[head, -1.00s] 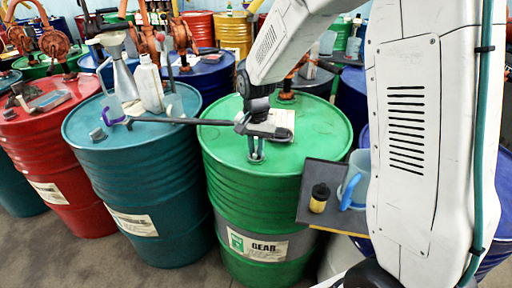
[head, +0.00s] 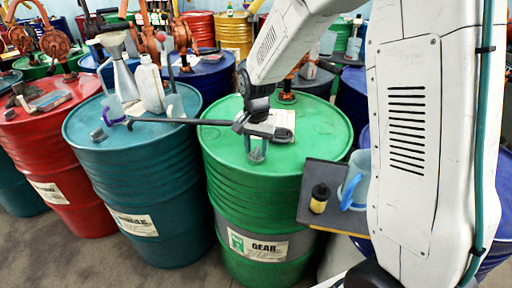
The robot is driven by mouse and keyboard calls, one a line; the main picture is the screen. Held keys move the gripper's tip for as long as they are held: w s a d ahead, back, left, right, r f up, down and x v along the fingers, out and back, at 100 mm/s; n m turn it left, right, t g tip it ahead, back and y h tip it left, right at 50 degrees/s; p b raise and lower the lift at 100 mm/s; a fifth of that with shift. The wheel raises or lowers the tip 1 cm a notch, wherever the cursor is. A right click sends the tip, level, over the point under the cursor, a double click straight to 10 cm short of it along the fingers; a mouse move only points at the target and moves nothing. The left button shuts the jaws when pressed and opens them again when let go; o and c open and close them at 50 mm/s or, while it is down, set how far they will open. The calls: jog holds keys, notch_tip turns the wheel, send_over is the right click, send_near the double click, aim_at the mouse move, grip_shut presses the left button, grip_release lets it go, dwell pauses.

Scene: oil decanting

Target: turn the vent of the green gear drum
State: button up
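The green gear drum (head: 262,205) stands upright in the middle, with a label reading GEAR on its front. My gripper (head: 257,155) points down at the left-middle of its green lid, with the fingertips at or close to the surface. A narrow gap seems to show between the fingers. The vent cannot be made out; it may be hidden at the fingers. I cannot tell whether they hold anything.
A teal drum (head: 140,190) stands left, carrying a white bottle (head: 149,88), a funnel (head: 122,75) and a purple-handled cup (head: 112,110). A dark bar (head: 175,121) spans toward my gripper. A side shelf (head: 322,180) holds a black-capped bottle (head: 319,198) and blue jug (head: 354,185).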

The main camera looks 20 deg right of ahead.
aim_at(257, 150)
notch_tip(257, 150, up, 8)
jog(key=shift+f, duration=0.1)
dwell(0.4)
dwell(0.4)
jog(key=shift+s+n, duration=0.15)
jog(key=shift+n, duration=0.15)
jog(key=s+d+r+n, duration=0.1)
jog(key=s+r+n, duration=0.1)
jog(key=s, duration=0.8)
jog(key=s+d+r+n, duration=0.1)
jog(key=s+r+n, duration=0.2)
jog(key=s, duration=0.7)
jog(key=s+d+r+n+t, duration=0.1)
jog(key=s+r, duration=0.3)
jog(key=s, duration=0.6)
jog(key=shift+d+n, duration=0.15)
jog(key=shift+n, duration=0.65)
